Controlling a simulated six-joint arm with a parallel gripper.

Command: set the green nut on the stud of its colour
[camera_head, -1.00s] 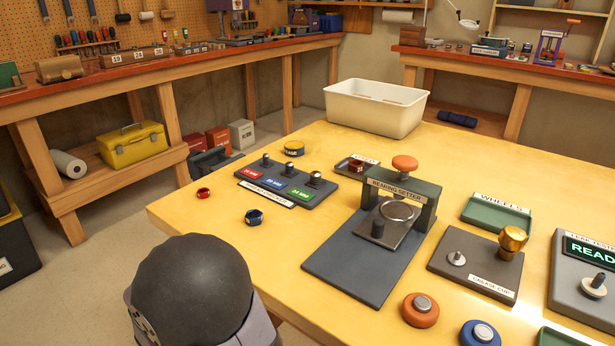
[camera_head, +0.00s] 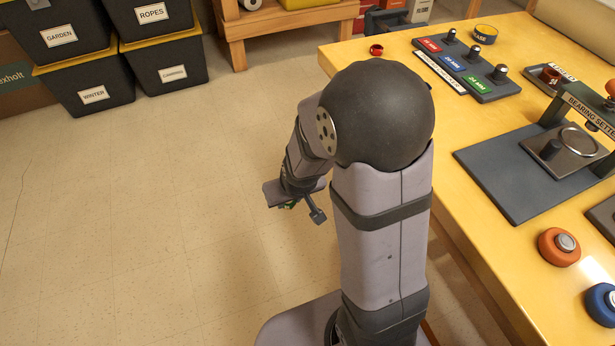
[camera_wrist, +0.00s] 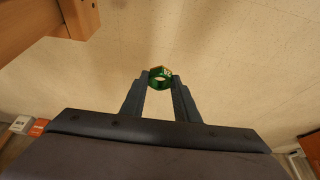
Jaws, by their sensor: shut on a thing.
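My gripper (camera_wrist: 160,84) is shut on the green nut (camera_wrist: 158,72), held between the two fingertips in the wrist view. In the head view my gripper (camera_head: 298,207) hangs over the floor, left of the table, and only a sliver of the green nut (camera_head: 287,206) shows beneath it. The dark stud board (camera_head: 483,91) lies on the table at the upper right. Its stud by the green label (camera_head: 475,83) is the nearest of three short upright studs; the green-label stud (camera_head: 500,73) looks bare. The others have red and blue labels.
A red nut (camera_head: 376,50) lies on the yellow table (camera_head: 440,130) left of the board. The bearing setter (camera_head: 585,110) stands at the right, with orange (camera_head: 559,247) and blue (camera_head: 603,303) round pieces in front. Labelled bins (camera_head: 160,75) stand on the floor at upper left.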

